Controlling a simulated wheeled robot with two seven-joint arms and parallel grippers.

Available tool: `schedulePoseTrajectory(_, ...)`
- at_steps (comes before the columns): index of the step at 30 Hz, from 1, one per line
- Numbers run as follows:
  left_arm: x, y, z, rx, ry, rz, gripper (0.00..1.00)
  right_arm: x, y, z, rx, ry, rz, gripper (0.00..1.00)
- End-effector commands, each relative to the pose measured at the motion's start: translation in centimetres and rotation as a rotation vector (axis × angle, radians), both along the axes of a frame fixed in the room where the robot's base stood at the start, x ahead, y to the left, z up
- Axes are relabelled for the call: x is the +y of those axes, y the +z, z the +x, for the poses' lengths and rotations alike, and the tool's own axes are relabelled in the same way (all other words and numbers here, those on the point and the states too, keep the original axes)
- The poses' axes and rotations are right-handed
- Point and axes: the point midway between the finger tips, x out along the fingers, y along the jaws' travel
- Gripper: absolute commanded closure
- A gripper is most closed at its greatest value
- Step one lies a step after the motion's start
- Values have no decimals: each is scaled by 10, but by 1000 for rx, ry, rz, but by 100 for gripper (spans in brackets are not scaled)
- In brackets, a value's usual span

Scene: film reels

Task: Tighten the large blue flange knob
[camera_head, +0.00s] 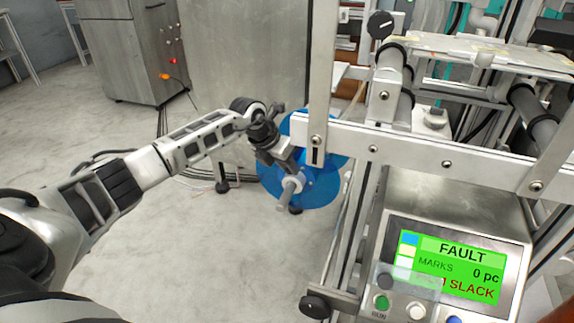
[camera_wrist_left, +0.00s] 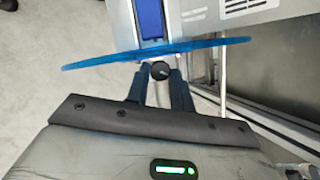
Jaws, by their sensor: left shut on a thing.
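The large blue flange (camera_head: 322,188) is a translucent disc on the near left side of the machine, partly hidden by a metal bar and my gripper. In the left wrist view the flange (camera_wrist_left: 100,58) shows nearly edge-on, just beyond my fingertips. A small dark round knob (camera_wrist_left: 160,70) with a pale mark sits at its centre, between my fingers. My left gripper (camera_head: 284,163) is at the flange's middle. In the wrist view its two dark fingers (camera_wrist_left: 161,82) are shut on the knob from both sides. My right gripper is not in view.
The machine's metal frame bar (camera_head: 410,153) runs close to the right of my left gripper. Below it a control panel screen (camera_head: 450,265) reads FAULT, MARKS 0 pc and SLACK in red. A grey cabinet (camera_head: 125,50) stands behind. Open floor lies at the left.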

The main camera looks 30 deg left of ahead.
Motion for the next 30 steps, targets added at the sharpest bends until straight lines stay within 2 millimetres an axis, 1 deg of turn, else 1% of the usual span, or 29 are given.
schedulePoseTrajectory(2, 0, 1, 0, -2, 2, 0, 100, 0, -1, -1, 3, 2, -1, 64)
schedulePoseTrajectory(3, 0, 1, 0, -2, 2, 0, 74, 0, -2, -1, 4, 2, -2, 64)
schedulePoseTrajectory(5, 0, 1, 0, -2, 2, 0, 58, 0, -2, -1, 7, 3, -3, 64)
schedulePoseTrajectory(6, 0, 1, 0, -2, 2, 0, 55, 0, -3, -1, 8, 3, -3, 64)
schedulePoseTrajectory(13, 0, 1, 0, 0, 6, 1, 55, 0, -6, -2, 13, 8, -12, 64)
schedulePoseTrajectory(17, -1, 1, 0, 9, 48, -1, 55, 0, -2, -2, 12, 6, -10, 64)
schedulePoseTrajectory(20, -2, 2, 0, 25, 128, -5, 55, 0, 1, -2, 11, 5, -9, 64)
schedulePoseTrajectory(26, -7, 2, 1, 70, 385, -19, 55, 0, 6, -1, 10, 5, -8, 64)
schedulePoseTrajectory(27, -3, 14, -3, 67, 392, -15, 55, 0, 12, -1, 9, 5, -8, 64)
schedulePoseTrajectory(30, -1, 33, -12, 66, 390, -13, 55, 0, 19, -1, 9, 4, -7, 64)
